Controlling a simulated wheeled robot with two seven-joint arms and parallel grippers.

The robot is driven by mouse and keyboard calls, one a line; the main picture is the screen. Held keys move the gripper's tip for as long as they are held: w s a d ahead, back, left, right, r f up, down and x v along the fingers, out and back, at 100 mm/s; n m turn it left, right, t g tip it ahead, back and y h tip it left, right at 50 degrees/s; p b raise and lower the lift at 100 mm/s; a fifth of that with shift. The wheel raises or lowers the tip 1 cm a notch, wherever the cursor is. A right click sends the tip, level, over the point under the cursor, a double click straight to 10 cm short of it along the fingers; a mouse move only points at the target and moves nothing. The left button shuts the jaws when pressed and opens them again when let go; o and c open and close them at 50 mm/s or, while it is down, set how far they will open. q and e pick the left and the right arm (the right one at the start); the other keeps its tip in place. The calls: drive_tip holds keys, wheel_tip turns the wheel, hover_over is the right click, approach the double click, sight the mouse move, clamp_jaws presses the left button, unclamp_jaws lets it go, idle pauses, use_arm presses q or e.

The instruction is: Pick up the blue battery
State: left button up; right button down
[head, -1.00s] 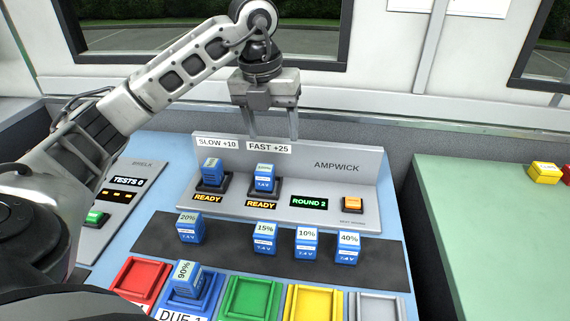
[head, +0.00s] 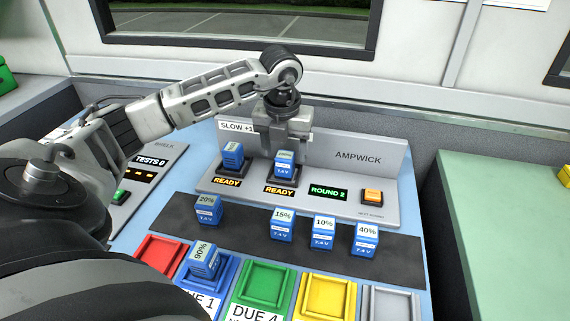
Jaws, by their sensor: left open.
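Several blue batteries with white labels are in the head view. One (head: 232,157) stands in the left charger slot and one (head: 284,166) in the right charger slot of the grey AMPWICK panel. Four more stand on the dark strip, labelled 20% (head: 208,210), 15% (head: 281,226), 10% (head: 322,233) and 40% (head: 365,241). The 90% battery (head: 204,261) sits in the blue tray (head: 225,290). My left gripper (head: 284,152) is open, pointing down just over the right-slot battery. Its fingertips are close to that battery's top; I cannot tell whether they touch it. My right gripper is out of view.
Red (head: 148,258), green (head: 243,300), yellow (head: 305,308) and grey (head: 372,306) trays line the front. An orange button (head: 372,196) is on the panel's right. The upright panel back (head: 371,157) stands behind the slots. A green table (head: 500,220) is at right.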

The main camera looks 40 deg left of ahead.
sight(285, 155)
use_arm(q)
drive_tip(key=shift+w+a+f, duration=0.15)
drive_tip(key=shift+f, duration=1.35)
drive_tip(key=c, duration=1.2)
drive_tip(key=shift+o, duration=0.2)
drive_tip(key=shift+r, duration=0.15)
